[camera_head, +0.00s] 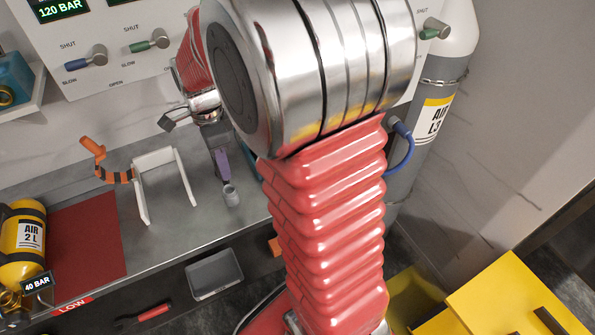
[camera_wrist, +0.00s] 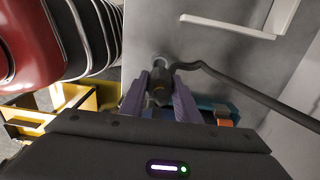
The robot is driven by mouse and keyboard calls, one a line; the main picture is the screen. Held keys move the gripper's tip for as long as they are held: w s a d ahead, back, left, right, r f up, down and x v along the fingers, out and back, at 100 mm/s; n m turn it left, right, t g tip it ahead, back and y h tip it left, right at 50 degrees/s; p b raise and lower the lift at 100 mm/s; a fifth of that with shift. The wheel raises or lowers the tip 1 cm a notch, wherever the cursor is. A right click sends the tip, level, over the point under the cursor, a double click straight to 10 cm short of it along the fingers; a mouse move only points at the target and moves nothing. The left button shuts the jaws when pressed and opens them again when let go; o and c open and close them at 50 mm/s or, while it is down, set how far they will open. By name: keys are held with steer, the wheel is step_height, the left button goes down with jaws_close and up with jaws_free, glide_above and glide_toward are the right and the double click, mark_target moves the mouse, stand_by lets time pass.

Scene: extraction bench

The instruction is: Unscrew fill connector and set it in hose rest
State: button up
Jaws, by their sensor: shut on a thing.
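My gripper (camera_wrist: 160,92) has purple fingers shut on a dark connector (camera_wrist: 159,80) with a black hose (camera_wrist: 250,92) running off to the right in the wrist view. In the head view my gripper (camera_head: 224,172) points down over the grey bench, with a small grey end (camera_head: 231,195) below its fingers. Whether that end touches the bench is unclear. A white bracket-like stand (camera_head: 154,158), possibly the hose rest, is left of my gripper; its white part (camera_wrist: 278,17) shows at the top right of the wrist view. The yellow cylinder (camera_head: 22,240) lies at far left, apart from my gripper.
The cylinder is by a red mat (camera_head: 85,240). The valve panel (camera_head: 110,30) is behind. A large grey tank (camera_head: 420,125) is at right and a grey tray (camera_head: 214,274) is below the bench's front edge.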

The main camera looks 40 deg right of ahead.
stand_by(0.7)
steer(key=shift+f, duration=0.95)
steer(key=shift+f, duration=2.2)
stand_by(1.1)
steer(key=o, duration=1.2)
steer(key=shift+o, duration=0.2)
step_height(320, 180, up, 14)
steer(key=shift+f, duration=0.15)
stand_by(0.5)
